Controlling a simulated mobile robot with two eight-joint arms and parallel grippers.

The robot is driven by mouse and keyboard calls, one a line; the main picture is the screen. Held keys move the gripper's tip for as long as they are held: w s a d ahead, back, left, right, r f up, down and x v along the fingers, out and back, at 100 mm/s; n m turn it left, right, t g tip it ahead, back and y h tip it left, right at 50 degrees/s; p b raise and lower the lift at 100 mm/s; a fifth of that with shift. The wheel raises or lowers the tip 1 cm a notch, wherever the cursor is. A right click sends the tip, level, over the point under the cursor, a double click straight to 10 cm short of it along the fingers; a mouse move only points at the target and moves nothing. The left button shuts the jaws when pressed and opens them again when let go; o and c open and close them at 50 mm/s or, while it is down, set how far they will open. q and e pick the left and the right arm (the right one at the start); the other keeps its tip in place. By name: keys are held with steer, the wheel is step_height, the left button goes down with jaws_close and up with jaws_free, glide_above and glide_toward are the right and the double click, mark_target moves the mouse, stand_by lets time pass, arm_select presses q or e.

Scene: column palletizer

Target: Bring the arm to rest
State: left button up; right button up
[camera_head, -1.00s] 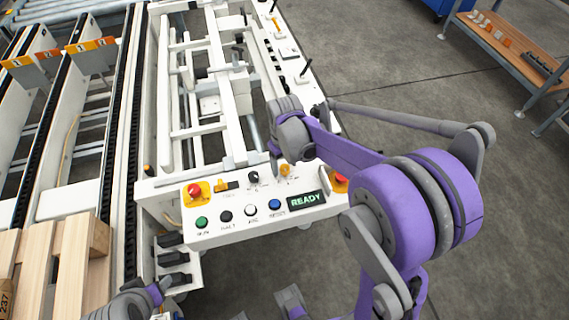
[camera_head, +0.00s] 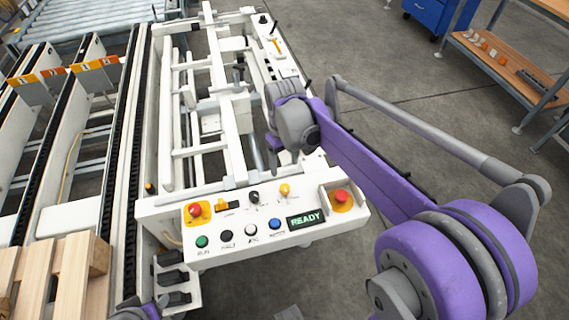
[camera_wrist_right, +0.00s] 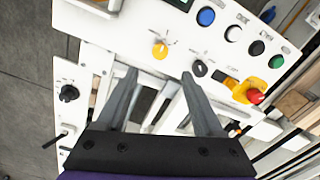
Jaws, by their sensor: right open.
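My right gripper (camera_head: 273,150) hangs above the back part of the white control panel (camera_head: 240,240), small and partly hidden by its own wrist in the head view. In the right wrist view its two grey fingers (camera_wrist_right: 160,82) are apart, with nothing between them. The panel's yellow knob (camera_wrist_right: 160,50) and black knob (camera_wrist_right: 199,68) lie beyond the fingertips. My right arm stretches from the lower right over the panel's right side. A purple and grey part, probably of my left arm, shows at the bottom edge; no left jaws can be made out.
The panel carries a red stop button (camera_head: 194,209) at left, another (camera_head: 342,197) at right, and a lit READY display (camera_head: 306,218). A white machine frame (camera_head: 235,130) stands behind. A wooden pallet (camera_head: 50,275) is at lower left. Open floor (camera_head: 390,90) lies right.

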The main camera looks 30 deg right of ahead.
stand_by(0.3)
steer(key=s+a+t+p, duration=0.2)
steer(key=s+a, duration=0.1)
steer(key=s, duration=0.4)
steer(key=s+a+r+m+t+p, duration=0.1)
steer(key=s+a+t+p, duration=0.1)
steer(key=s, duration=0.6)
steer(key=shift+s+a+t+p, duration=0.2)
steer(key=shift+a+t+p, duration=0.15)
steer(key=shift+a+t, duration=0.4)
steer(key=shift+w+r, duration=0.1)
stand_by(0.8)
